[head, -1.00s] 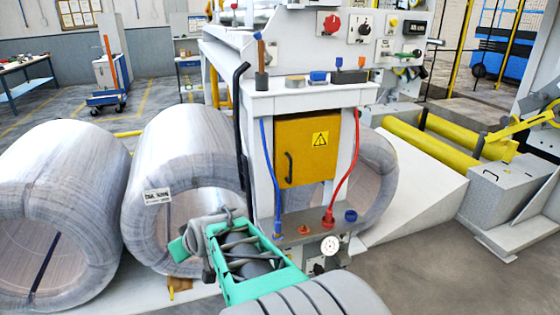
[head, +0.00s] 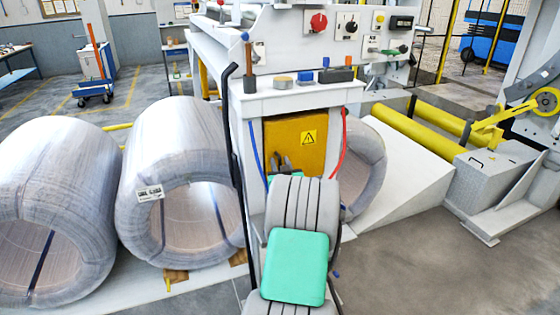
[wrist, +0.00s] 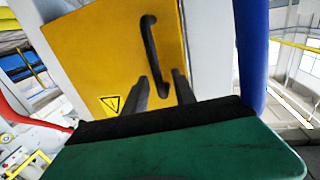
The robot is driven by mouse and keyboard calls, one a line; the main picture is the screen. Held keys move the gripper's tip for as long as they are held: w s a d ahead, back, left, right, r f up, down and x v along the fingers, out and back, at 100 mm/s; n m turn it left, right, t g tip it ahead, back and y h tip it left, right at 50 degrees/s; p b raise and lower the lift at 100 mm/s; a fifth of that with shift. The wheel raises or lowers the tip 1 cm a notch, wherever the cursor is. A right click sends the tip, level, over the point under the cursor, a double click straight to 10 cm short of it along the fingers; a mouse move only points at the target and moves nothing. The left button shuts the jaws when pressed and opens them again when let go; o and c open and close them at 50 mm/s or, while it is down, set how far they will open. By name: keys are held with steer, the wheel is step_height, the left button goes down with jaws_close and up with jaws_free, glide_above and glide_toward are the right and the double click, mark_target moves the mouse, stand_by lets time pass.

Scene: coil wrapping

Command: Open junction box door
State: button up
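The yellow junction box door (head: 318,152) with its warning triangle sits in the white machine column and looks shut. It also fills the upper middle of the wrist view (wrist: 100,55). Its black bar handle (wrist: 149,45) is on the side away from the triangle. My gripper (wrist: 161,88) is open in front of the door. Its two dark fingers stand apart, and the handle's lower end shows between them. I cannot tell whether they touch it. In the head view my gripper (head: 281,162) is at the handle, and my arm hides the door's lower part.
A blue cable (head: 256,150) and a red cable (head: 341,145) run down beside the door. A shelf (head: 295,92) with small items is above it. Large wire coils (head: 180,130) stand at left. A white ramp (head: 405,180) and yellow rollers (head: 425,135) are at right.

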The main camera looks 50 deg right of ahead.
steer(key=shift+c, duration=0.5)
jaws_close()
stand_by(0.9)
